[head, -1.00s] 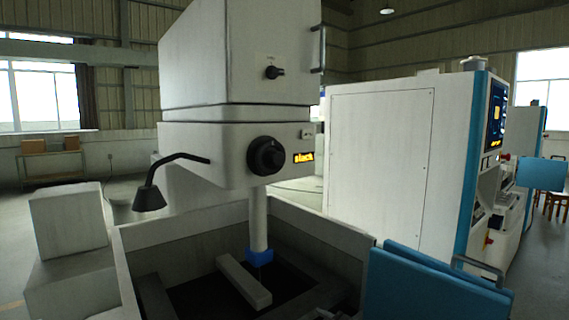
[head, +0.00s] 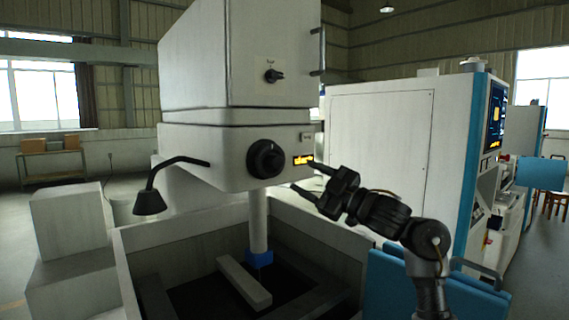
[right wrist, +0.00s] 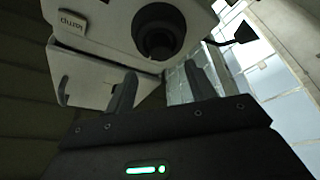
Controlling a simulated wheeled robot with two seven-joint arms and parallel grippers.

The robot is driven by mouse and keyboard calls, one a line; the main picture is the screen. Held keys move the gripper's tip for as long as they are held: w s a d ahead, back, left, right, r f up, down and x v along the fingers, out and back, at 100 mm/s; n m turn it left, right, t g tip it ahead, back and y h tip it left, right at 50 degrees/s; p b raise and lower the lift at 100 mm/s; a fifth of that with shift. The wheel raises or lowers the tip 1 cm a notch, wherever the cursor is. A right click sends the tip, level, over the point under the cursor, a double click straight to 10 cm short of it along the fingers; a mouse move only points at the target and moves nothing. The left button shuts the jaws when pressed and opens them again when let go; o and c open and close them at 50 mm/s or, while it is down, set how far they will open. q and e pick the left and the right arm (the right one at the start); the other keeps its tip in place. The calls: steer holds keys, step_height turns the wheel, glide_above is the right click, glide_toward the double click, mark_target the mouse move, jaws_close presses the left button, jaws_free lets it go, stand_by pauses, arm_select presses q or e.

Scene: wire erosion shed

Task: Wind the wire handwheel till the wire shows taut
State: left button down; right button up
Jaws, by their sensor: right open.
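The wire handwheel (head: 266,159) is a black round knob on the front of the white machine head. It also shows in the right wrist view (right wrist: 160,30), just beyond the fingertips. An amber-lit display (head: 301,159) sits to its right, partly covered by a fingertip, so its word is not readable now. My right gripper (head: 304,176) is open and empty, with its fingers pointing left toward the handwheel, apart from it. Its two spread fingers also show in the right wrist view (right wrist: 160,72). My left gripper is not in view.
A smaller black knob (head: 273,76) is higher on the machine. A black lamp (head: 149,201) on a bent arm hangs at the left. Below is the open work tank (head: 190,230). Blue panels (head: 390,285) and a white cabinet (head: 380,150) stand to the right.

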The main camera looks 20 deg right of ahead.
mark_target(280, 165)
steer(key=p+x, duration=0.2)
steer(key=x, duration=0.4)
steer(key=shift+w+a+r, duration=0.1)
steer(key=shift+a+r, duration=0.05)
steer(key=shift+a, duration=0.05)
steer(key=shift+w+a+p, duration=0.4)
steer(key=shift+w, duration=0.2)
steer(key=c, duration=1)
